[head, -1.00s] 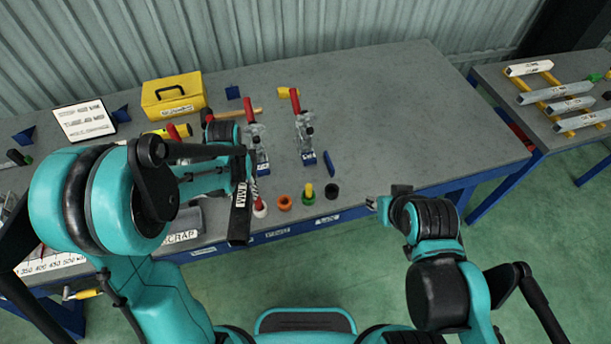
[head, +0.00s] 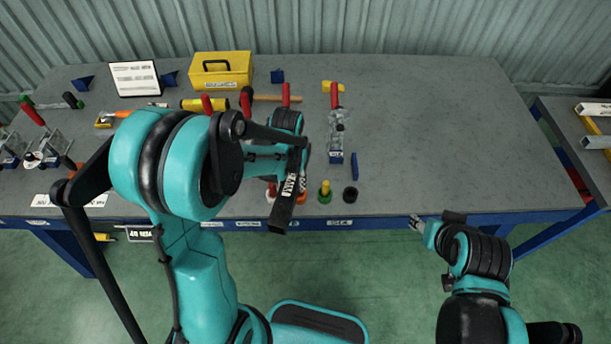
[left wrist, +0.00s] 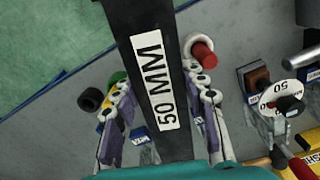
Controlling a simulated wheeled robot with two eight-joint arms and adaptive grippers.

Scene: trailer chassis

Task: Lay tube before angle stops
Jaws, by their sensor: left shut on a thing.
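My left gripper (left wrist: 158,68) is shut on a dark tube (left wrist: 135,18) with a white "50 MM" label, and a finger shows on each side of it. In the head view the tube (head: 281,213) tilts down toward the bench's front edge, with my left gripper (head: 296,160) at its upper end, partly hidden by my arm. I cannot tell which parts are the angle stops; blue blocks (head: 277,76) and a thin blue piece (head: 354,166) are on the bench. My right gripper (head: 418,224) is small, in front of the bench's front edge; its jaw state is unclear.
A red-handled clamp (head: 337,130) stands right of my left arm. Green-and-yellow (head: 325,191) and black (head: 350,194) round pieces sit near the front edge. A yellow box (head: 221,70) is at the back. The bench's right side (head: 450,130) is clear.

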